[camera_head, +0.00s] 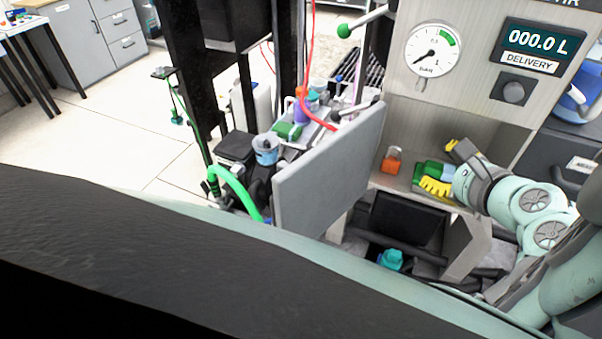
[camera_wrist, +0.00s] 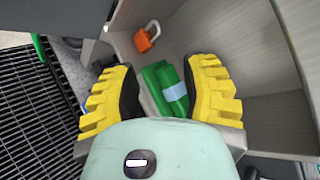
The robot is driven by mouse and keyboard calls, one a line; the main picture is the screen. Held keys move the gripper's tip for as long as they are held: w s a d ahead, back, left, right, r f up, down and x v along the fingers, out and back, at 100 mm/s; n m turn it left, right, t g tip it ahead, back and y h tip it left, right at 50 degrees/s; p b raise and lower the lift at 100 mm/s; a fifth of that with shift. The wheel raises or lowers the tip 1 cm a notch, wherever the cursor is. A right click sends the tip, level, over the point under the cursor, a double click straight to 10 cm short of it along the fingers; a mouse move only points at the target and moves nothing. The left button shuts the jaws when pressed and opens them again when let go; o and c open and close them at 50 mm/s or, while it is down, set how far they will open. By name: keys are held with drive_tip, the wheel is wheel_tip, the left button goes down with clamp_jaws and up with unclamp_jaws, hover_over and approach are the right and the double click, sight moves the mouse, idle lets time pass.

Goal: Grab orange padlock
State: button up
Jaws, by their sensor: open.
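The orange padlock (camera_head: 391,163) lies on the shelf of the grey panel unit, to the left of my gripper in the head view. In the wrist view the padlock (camera_wrist: 144,40) is ahead of the fingers, toward the shelf's back corner, with its light shackle up and to the right. My gripper (camera_head: 446,167) has yellow ridged fingers. In the wrist view my gripper (camera_wrist: 162,92) is open, with a finger on each side and no padlock between them. A green item with a pale blue band (camera_wrist: 174,92) shows between the fingers. Whether they touch it is unclear.
A grey door panel (camera_head: 330,175) stands left of the shelf. The unit's face (camera_head: 480,85) with a gauge and display is above. Shelf walls (camera_wrist: 235,40) bound the right side in the wrist view. A black grating (camera_wrist: 45,115) lies at left.

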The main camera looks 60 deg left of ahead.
approach(396, 148)
drive_tip(key=w+a, duration=0.1)
drive_tip(key=a, duration=0.2)
drive_tip(key=shift+w+a+f+p, duration=0.15)
drive_tip(key=shift+f+p, duration=0.1)
drive_tip(key=shift+f, duration=0.15)
drive_tip(key=shift+w+a+f+p, duration=0.1)
drive_tip(key=shift+w+f+p, duration=0.1)
drive_tip(key=shift+f, duration=0.2)
drive_tip(key=shift+s+p+x, duration=0.1)
drive_tip(key=shift+p+x, duration=0.25)
drive_tip(key=shift+x, duration=0.35)
drive_tip(key=shift+s+p+x, duration=0.15)
drive_tip(key=shift+p+x, duration=0.2)
drive_tip(key=shift+x, duration=1.6)
drive_tip(key=shift+f, duration=0.1)
drive_tip(key=shift+w, duration=0.1)
clamp_jaws()
